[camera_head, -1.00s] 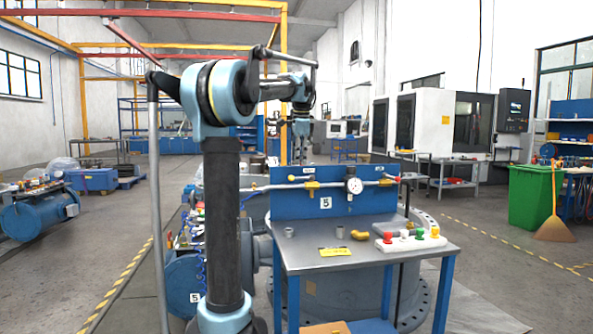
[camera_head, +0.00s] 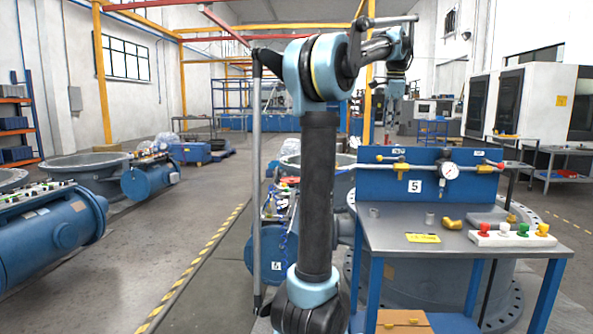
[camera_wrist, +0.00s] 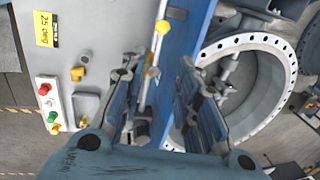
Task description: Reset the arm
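My gripper (camera_head: 397,88) hangs at the end of my raised arm, above and behind the blue panel of the workbench in the head view. In the wrist view my gripper (camera_wrist: 157,75) has its two fingers spread apart, with nothing held between them. The pipe with a yellow handle (camera_wrist: 162,27) shows between and beyond the fingers, apart from them. My arm is bent, with its upper link running right from the upright column.
The workbench (camera_head: 420,241) carries a blue panel (camera_head: 440,184) with a gauge (camera_head: 450,172) and a button box (camera_head: 511,238). A large round flange (camera_wrist: 246,85) lies beside the panel.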

